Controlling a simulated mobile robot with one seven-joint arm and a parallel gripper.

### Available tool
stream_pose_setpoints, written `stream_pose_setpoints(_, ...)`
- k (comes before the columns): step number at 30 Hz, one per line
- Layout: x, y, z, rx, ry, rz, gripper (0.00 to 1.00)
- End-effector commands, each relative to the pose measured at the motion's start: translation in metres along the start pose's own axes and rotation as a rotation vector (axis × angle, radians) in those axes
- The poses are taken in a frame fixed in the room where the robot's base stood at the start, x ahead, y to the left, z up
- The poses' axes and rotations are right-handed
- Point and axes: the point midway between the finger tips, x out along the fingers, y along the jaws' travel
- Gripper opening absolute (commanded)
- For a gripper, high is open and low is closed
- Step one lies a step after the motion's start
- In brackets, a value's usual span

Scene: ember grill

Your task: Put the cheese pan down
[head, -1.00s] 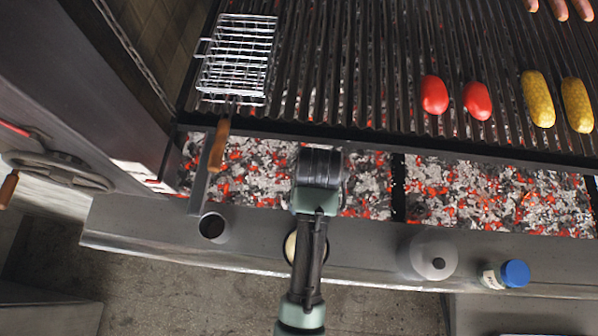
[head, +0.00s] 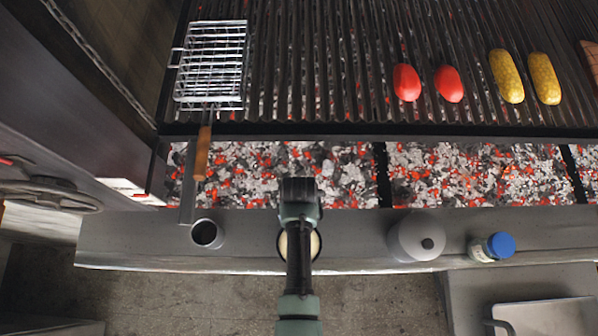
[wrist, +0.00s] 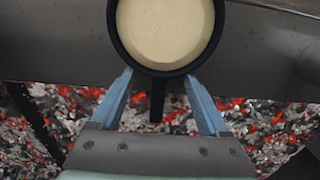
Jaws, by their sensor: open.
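The cheese pan (wrist: 165,32) is a small round black pan filled with pale cheese. In the head view the cheese pan (head: 315,244) appears over the steel front ledge, and my arm hides its middle. It looks level and seems to rest on the ledge. In the wrist view its short dark handle (wrist: 157,100) points down between my fingers. My gripper (wrist: 159,76) is open, with one blue finger on each side of the handle and the tips near the pan's rim. I see clear gaps between handle and fingers.
The ledge (head: 355,238) also holds a dark cup (head: 207,233), a round lidded pot (head: 417,236) and a blue-capped jar (head: 492,246). Glowing coals lie behind it. On the grate are a wire basket (head: 212,62), two tomatoes (head: 406,82) and two corn cobs (head: 506,76).

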Motion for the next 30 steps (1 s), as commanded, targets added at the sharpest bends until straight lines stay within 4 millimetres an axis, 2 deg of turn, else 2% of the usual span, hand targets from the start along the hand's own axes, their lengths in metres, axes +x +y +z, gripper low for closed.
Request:
stream_pose_setpoints(7,0.0011,-0.0001,0.0,0.0,0.0,0.0,0.78)
stream_pose_setpoints(20,0.0011,0.0,0.0005,0.0,-0.001,0.0,0.01)
stream_pose_setpoints(30,0.0014,-0.0001,0.0011,0.0,-0.003,0.0,0.0)
